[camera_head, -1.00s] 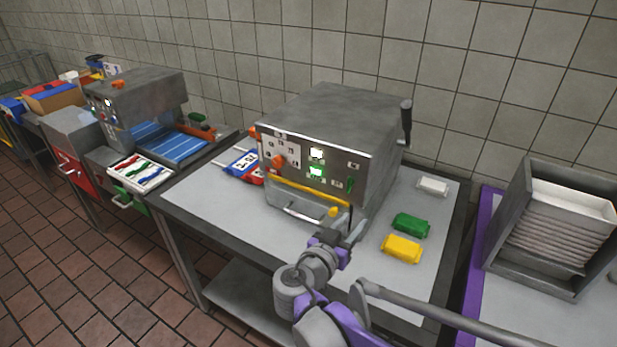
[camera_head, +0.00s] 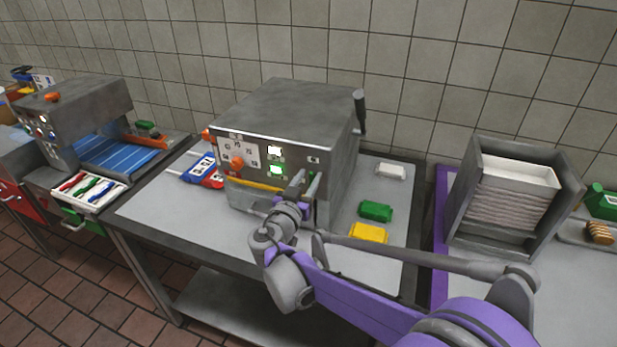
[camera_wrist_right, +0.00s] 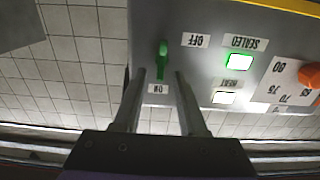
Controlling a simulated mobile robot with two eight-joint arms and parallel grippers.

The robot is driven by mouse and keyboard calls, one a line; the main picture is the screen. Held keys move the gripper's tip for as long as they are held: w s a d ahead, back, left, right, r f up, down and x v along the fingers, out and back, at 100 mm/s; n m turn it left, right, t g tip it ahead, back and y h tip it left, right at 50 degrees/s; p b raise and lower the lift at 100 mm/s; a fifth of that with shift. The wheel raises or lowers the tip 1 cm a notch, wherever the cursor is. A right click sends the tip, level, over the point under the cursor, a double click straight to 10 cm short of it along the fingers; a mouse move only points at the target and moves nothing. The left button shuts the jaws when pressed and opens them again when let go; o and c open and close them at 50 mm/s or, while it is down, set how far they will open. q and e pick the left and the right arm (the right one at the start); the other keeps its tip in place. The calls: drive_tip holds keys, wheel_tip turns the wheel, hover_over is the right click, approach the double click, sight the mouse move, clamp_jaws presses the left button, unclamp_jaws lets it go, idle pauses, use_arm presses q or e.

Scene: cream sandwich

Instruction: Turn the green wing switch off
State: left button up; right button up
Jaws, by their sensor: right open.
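The green wing switch (camera_wrist_right: 163,62) is on the grey front panel of the sealing machine (camera_head: 290,105). In the upside-down right wrist view it stands lengthwise, its near end by the ON label (camera_wrist_right: 158,89). The OFF label (camera_wrist_right: 195,40) is to its right. My right gripper (camera_wrist_right: 160,74) is open, its two fingertips on either side of the switch's near end. I cannot tell whether they touch it. In the head view my right gripper (camera_head: 305,182) is at the right part of the panel and largely hides the switch. My left gripper is not in view.
Lit SEALED (camera_wrist_right: 239,62) and HEAT (camera_wrist_right: 223,98) lamps and an orange knob (camera_head: 237,162) share the panel. Green (camera_head: 375,211), yellow (camera_head: 368,233) and white (camera_head: 391,171) packs lie on the table right of the machine. A grey rack (camera_head: 510,200) stands farther right.

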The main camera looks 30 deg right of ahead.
drive_tip(key=shift+w+d, duration=0.2)
clamp_jaws()
